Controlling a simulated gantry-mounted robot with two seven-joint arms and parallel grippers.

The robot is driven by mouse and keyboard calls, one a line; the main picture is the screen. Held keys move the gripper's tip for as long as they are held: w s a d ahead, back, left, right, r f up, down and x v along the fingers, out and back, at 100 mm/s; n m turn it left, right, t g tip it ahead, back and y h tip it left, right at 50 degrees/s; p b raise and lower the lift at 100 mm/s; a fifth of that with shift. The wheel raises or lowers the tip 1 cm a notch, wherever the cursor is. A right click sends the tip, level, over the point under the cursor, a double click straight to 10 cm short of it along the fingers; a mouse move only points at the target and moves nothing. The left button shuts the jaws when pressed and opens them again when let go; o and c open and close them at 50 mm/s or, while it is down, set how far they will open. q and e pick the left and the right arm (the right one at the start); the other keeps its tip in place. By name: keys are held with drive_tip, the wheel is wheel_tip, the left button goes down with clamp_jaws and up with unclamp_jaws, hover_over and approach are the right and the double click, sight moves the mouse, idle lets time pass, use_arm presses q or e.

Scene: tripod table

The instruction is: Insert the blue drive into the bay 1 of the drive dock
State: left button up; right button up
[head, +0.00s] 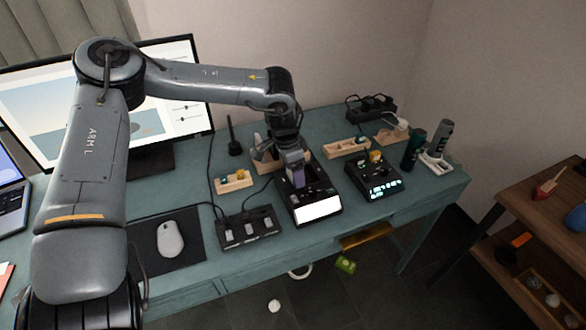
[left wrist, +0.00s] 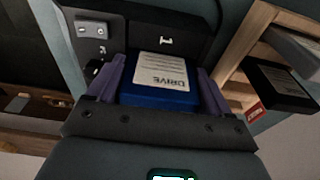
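The blue drive (left wrist: 158,95) sits between my left gripper's purple fingers in the left wrist view, with its white label facing the camera. The fingers touch its sides. My left gripper (head: 297,175) is over the black drive dock (head: 318,190) in the head view, which hides the drive there. In the left wrist view a black face of the dock (left wrist: 168,42) with a white mark lies just beyond the drive. How far the drive is inside a bay cannot be told. My right gripper is not in view.
A black box with switches (head: 250,228) stands left of the dock, and a box with lit buttons (head: 378,182) stands right. Wooden holders (head: 233,181) are behind, left of the dock. A mouse (head: 170,238) lies on a dark mat. A dark green cylinder (head: 413,148) stands farther right.

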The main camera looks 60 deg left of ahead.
use_arm(q)
drive_tip(key=o, duration=0.3)
drive_tip(key=shift+s+a+r+p, duration=0.2)
drive_tip(key=shift+r+p, duration=0.45)
drive_tip(key=shift+r, duration=1.15)
drive_tip(key=shift+s+d+r+p, duration=0.1)
drive_tip(key=shift+s+r+p, duration=0.4)
drive_tip(key=shift+r, duration=1.3)
drive_tip(key=shift+s+a+r+p, duration=0.1)
drive_tip(key=shift+r+p, duration=0.7)
drive_tip(key=shift+r, duration=1)
drive_tip(key=shift+d, duration=0.1)
